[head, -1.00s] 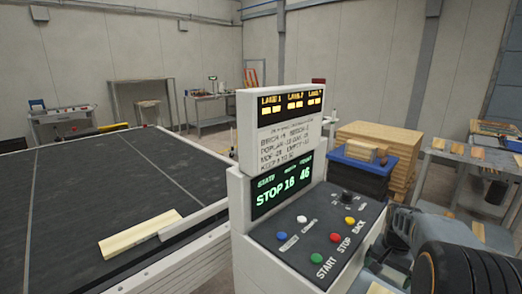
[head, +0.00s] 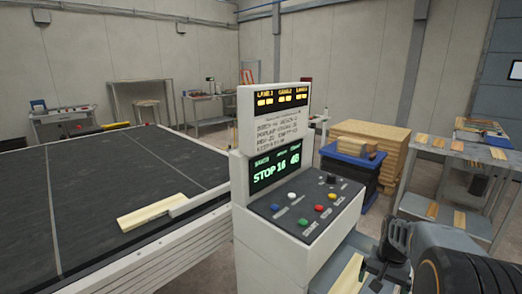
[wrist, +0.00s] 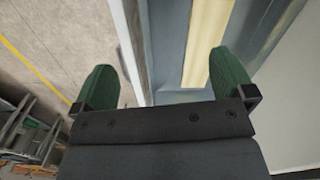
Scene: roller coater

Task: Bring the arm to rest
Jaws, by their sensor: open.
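My gripper shows in the wrist view (wrist: 163,88) with its two green-padded fingers spread wide and nothing between them. Beyond the fingers are a grey surface and a pale wooden strip (wrist: 208,45). In the head view part of my arm is at the lower right, beside the control console (head: 300,215). The fingertips are hard to make out there.
A pale board (head: 152,212) lies on the dark conveyor (head: 90,185) at left. A blue crate (head: 347,160), stacked boards (head: 385,140) and a grey table (head: 455,150) stand behind and right. Floor shows between them.

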